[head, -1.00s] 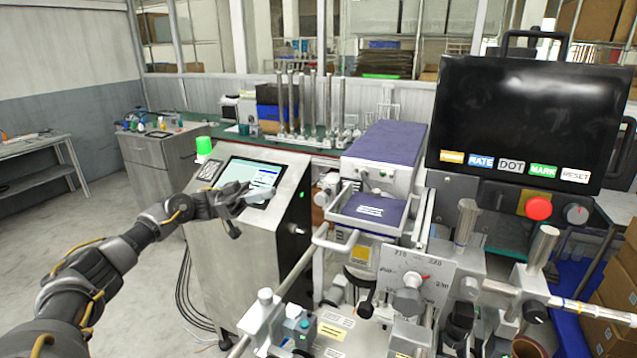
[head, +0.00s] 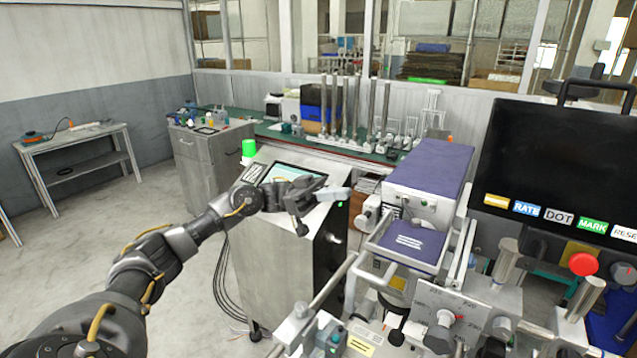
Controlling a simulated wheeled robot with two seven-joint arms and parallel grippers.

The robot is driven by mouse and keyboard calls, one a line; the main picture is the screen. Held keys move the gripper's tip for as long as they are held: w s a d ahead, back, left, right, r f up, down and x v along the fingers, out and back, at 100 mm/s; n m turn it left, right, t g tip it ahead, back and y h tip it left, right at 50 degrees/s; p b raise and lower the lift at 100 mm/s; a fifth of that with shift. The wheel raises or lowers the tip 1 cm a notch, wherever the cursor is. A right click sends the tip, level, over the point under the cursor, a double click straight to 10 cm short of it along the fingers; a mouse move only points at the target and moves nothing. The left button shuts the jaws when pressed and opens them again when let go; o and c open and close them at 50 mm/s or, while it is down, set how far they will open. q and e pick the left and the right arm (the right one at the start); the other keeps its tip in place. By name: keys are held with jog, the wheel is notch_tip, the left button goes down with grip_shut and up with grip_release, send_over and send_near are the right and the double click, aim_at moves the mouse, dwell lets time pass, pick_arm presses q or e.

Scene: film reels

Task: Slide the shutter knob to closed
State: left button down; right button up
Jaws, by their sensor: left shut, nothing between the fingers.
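My left gripper (head: 337,194) is shut and empty. It is raised in front of the sloped screen of the steel cabinet (head: 270,235), with its pale fingertips pointing right. The purple-topped box (head: 430,172) is just right of the fingertips, with a visible gap in the picture. Its front face has a round metal knob (head: 366,217) at the left and small knobs (head: 427,206). A dial plate with a grey knob (head: 440,327) stands lower, nearer me. I cannot tell which knob is the shutter knob, and no open or closed marking is readable. My right gripper is out of view.
A purple tray (head: 410,240) with a metal frame juts out below the box. A dark monitor (head: 560,165) with labelled buttons and a red knob (head: 583,264) stands at right. Upright metal posts (head: 370,115) stand on the green bench behind.

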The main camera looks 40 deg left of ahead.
aim_at(357, 225)
pick_arm(q)
jog(key=shift+d+f+p, duration=0.3)
jog(key=shift+d+f, duration=0.15)
jog(key=shift+f, duration=0.45)
jog(key=shift+d+f+p, duration=0.3)
jog(key=shift+d+f, duration=0.15)
jog(key=shift+f, duration=0.4)
notch_tip(357, 225, down, 4)
jog(key=b, duration=0.3)
jog(key=shift+f+b, duration=0.15)
jog(key=shift+b, duration=0.2)
jog(key=shift+a+r, duration=0.15)
jog(key=shift+r, duration=0.15)
jog(key=a+b, duration=0.4)
jog(key=a, duration=0.7)
jog(key=shift+s+a, duration=0.3)
